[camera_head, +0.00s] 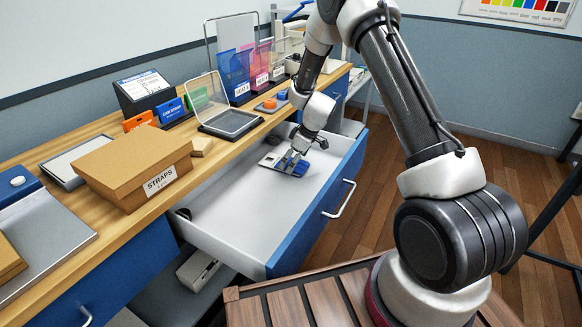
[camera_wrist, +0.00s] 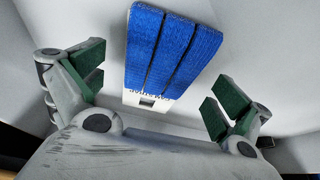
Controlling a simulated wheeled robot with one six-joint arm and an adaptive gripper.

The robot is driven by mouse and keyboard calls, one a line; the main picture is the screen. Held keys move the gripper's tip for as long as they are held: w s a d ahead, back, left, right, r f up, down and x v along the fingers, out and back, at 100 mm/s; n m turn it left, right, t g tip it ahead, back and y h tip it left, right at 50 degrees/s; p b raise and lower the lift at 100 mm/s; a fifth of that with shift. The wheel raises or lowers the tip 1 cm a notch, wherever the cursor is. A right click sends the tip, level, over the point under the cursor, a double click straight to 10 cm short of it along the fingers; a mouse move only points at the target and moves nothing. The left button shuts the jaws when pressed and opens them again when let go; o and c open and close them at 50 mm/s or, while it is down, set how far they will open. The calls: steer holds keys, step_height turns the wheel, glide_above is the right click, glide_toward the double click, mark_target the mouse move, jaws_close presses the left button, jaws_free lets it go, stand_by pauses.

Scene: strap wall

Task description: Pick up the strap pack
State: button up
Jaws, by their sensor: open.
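The strap pack (camera_wrist: 168,48) is a set of blue straps side by side on a white card with dark print. It lies in the open drawer (camera_head: 225,220). In the head view the pack (camera_head: 270,160) is partly hidden by my gripper (camera_head: 293,162), which is low over the drawer's far part. In the wrist view my gripper (camera_wrist: 158,90) is open, with green pads on its fingers. The pack shows beyond and between the spread fingers, and nothing is held. I cannot tell whether a finger touches the pack.
The drawer's front wall with its handle (camera_head: 340,199) stands to the right, and the counter edge is to the left. A cardboard box labelled STRAPS (camera_head: 135,167) and a clear-lidded case (camera_head: 230,122) stand on the counter. The drawer's near floor is clear.

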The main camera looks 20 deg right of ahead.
steer(key=shift+w+a+f, duration=0.1)
steer(key=shift+a+f, duration=0.05)
steer(key=shift+f, duration=0.3)
steer(key=shift+f, duration=0.2)
stand_by(0.4)
steer(key=c, duration=1.1)
